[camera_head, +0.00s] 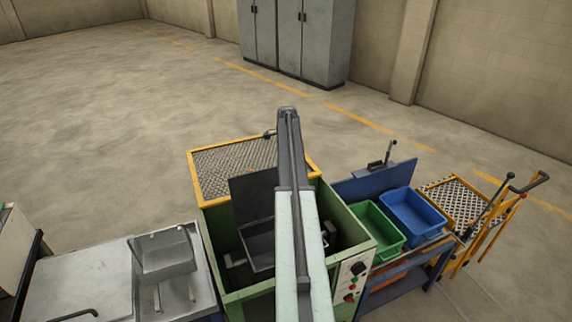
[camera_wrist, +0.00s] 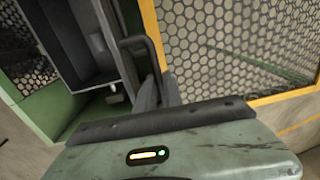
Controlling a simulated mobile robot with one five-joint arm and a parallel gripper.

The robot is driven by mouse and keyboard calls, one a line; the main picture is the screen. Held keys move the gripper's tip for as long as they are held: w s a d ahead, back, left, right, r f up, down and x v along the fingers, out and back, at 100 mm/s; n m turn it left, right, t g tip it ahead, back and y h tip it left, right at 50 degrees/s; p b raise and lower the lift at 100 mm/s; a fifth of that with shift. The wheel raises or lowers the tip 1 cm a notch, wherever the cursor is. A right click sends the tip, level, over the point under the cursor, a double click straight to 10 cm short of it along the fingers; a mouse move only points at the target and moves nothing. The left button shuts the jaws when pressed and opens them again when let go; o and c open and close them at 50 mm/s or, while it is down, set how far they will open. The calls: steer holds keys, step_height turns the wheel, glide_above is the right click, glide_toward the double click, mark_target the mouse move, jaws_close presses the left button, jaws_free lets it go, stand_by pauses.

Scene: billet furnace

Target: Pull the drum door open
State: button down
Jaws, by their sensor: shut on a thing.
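A green machine (camera_head: 228,240) stands below my arm, its top open on a dark box-shaped drum (camera_head: 258,243). A dark flat panel (camera_head: 253,197) stands up at the drum's mouth. A yellow-framed mesh panel (camera_head: 232,170) lies at the machine's far side; its mesh also shows in the wrist view (camera_wrist: 240,45). My gripper (camera_wrist: 155,92) is shut on this handle. The grip itself is partly hidden by my wrist, and my arm covers part of the machine.
A steel sink bench (camera_head: 90,280) stands at the left. At the right, a green bin (camera_head: 375,228) and a blue bin (camera_head: 412,213) stand on a blue bench. A yellow cart (camera_head: 460,200) is further right. Grey cabinets (camera_head: 297,40) stand at the back; the floor between is clear.

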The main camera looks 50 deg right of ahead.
steer(key=c, duration=1.6)
jaws_free()
steer(key=shift+w+d, duration=0.15)
steer(key=shift+w, duration=0.35)
steer(key=shift+c, duration=0.2)
steer(key=shift+o, duration=0.8)
steer(key=shift+w+f, duration=0.2)
steer(key=shift+w, duration=0.05)
steer(key=shift+s+a, duration=0.1)
steer(key=shift+a, duration=0.1)
